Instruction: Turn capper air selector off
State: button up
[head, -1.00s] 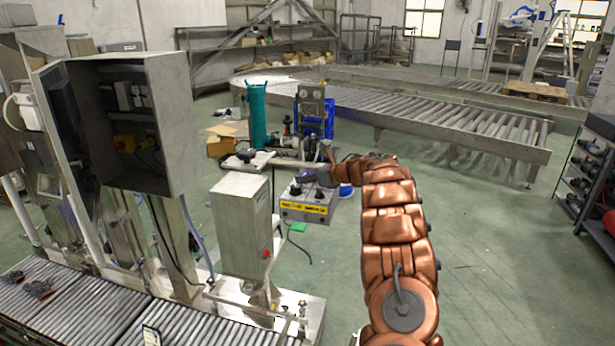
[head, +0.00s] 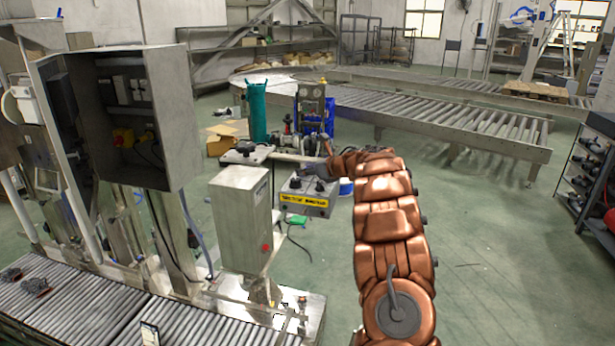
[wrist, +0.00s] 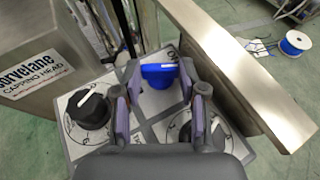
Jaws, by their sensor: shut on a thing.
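A grey control box (head: 305,209) with a yellow label strip stands past the end of my arm in the head view. The left black knob (wrist: 90,108) has a white pointer. The right black knob (wrist: 187,133) is partly hidden by my finger.
A metal housing (wrist: 50,50) marked "CAPPING HEAD" stands close left of the panel. A thick metal bar (wrist: 240,70) runs close along the right. A steel cabinet (head: 240,222) stands left of the box in the head view. The green floor (head: 480,250) at right is open.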

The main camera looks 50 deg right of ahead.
jog(key=shift+m+h+b, duration=0.4)
jog(key=shift+b, duration=0.15)
jog(key=o, duration=0.9)
jog(key=shift+c, duration=0.2)
jog(key=shift+s, duration=0.15)
jog(key=v, duration=1.2)
